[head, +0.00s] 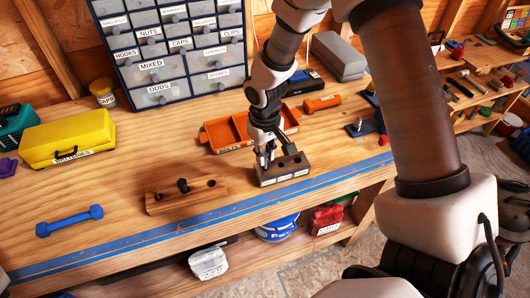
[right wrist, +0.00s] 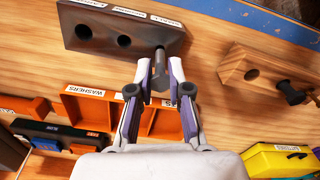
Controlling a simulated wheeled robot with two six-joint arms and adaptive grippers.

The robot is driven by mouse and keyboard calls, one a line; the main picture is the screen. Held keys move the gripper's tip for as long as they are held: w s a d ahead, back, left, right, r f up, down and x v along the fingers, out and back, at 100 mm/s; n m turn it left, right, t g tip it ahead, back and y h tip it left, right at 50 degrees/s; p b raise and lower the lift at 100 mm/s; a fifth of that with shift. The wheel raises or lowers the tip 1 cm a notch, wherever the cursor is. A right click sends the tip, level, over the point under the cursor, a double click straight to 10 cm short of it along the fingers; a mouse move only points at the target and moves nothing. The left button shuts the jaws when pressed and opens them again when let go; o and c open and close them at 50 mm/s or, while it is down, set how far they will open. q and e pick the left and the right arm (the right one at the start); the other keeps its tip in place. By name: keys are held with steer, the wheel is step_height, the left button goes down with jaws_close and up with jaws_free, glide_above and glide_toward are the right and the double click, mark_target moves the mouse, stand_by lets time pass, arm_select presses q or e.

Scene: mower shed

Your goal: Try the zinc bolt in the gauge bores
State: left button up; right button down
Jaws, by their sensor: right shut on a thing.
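My right gripper (head: 266,158) is at the left end of the dark gauge block (head: 290,175), fingers pointing down. In the right wrist view the gripper (right wrist: 158,82) is shut on the grey zinc bolt (right wrist: 159,63). The bolt stands at the end of the gauge block (right wrist: 100,18) beside the wooden block. Two other bores show empty in that view, a larger one and a middle one. The bolt covers the third bore's place, and I cannot tell whether its tip is inside. My left gripper is not in view.
A wooden block (head: 160,203) with a black peg and open holes stands left of the gauge. Behind the gauge is an orange divided bin (head: 218,136). A blue dumbbell-shaped tool (head: 70,220) lies at left. Blue tape (head: 130,236) marks the bench's front edge.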

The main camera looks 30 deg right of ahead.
steer(key=shift+f, duration=0.4)
stand_by(0.4)
steer(key=shift+r, duration=0.1)
steer(key=shift+r, duration=0.3)
steer(key=shift+p, duration=0.35)
steer(key=shift+f, duration=0.4)
stand_by(0.3)
steer(key=shift+r, duration=0.1)
